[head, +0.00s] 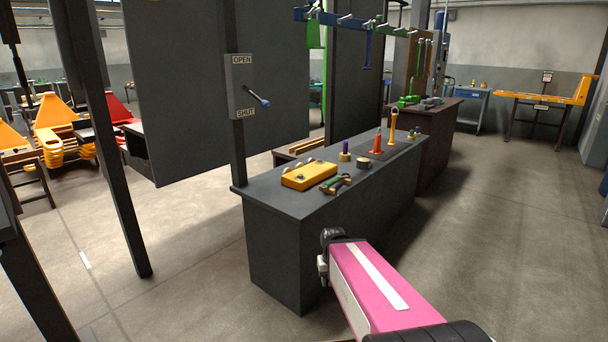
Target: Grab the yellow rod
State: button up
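My gripper (322,266) is only partly visible at the far end of my pink arm, low in front of the bench's near end. It is well short of the rod and apart from it. The arm and wrist hide most of the gripper, so its fingers cannot be made out.
Open floor lies right of the bench.

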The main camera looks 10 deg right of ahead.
aim_at(390, 142)
jog(key=i+l+z, duration=0.25)
jog(key=i+l, duration=1.2)
